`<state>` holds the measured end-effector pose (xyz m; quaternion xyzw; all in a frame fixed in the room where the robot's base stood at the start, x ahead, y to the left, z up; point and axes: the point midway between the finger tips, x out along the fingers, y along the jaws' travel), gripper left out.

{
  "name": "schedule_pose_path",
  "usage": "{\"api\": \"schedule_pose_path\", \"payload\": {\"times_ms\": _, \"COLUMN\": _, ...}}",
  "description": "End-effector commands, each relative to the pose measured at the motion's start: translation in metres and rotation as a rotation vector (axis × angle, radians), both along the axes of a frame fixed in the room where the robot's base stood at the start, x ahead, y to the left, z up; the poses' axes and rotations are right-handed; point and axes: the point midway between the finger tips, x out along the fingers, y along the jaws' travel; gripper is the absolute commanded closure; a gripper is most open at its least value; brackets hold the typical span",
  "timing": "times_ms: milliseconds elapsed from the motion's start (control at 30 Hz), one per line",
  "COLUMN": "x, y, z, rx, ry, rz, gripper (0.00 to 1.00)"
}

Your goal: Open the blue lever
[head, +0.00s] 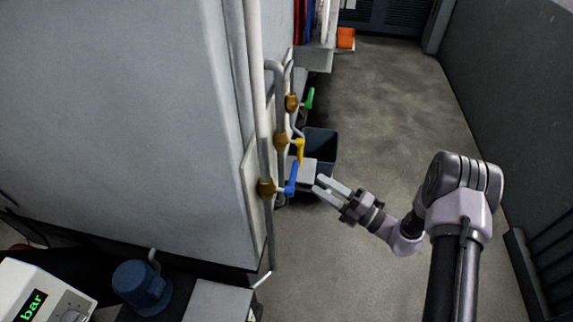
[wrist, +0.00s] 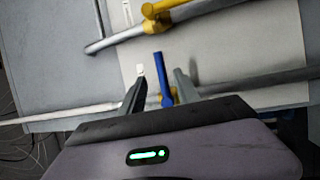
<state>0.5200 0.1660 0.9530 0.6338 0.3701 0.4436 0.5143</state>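The blue lever (head: 292,178) sits on the nearest brass valve (head: 266,188) of the pipework at the cabinet's side. It points up and slightly right in the head view. In the wrist view the blue lever (wrist: 162,77) lies between the two fingers. My gripper (head: 322,185) is open, its fingertips just right of the lever in the head view; the wrist view also shows my gripper (wrist: 158,82) with a gap on each side of the lever. I see no clear contact.
A yellow lever (head: 299,149) and a green lever (head: 310,98) sit on valves farther back. The yellow one (wrist: 165,6) crosses the top of the wrist view. A dark bin (head: 322,146) stands behind the gripper. The floor (head: 400,100) to the right is clear.

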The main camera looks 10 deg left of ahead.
Motion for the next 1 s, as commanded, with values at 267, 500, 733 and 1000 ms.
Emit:
{"api": "schedule_pose_path", "payload": {"times_ms": 267, "x": 0.022, "y": 0.067, "z": 0.011, "rx": -0.002, "ry": -0.004, "rz": 0.005, "gripper": 0.61}}
{"api": "schedule_pose_path", "payload": {"times_ms": 500, "x": 0.036, "y": 0.106, "z": 0.020, "rx": -0.003, "ry": -0.004, "rz": 0.004, "gripper": 0.61}}
{"api": "schedule_pose_path", "payload": {"times_ms": 733, "x": 0.040, "y": 0.116, "z": 0.022, "rx": -0.003, "ry": -0.002, "rz": 0.002, "gripper": 0.61}}
{"api": "schedule_pose_path", "payload": {"times_ms": 1000, "x": 0.040, "y": 0.115, "z": 0.023, "rx": -0.003, "ry": -0.002, "rz": 0.002, "gripper": 0.83}}
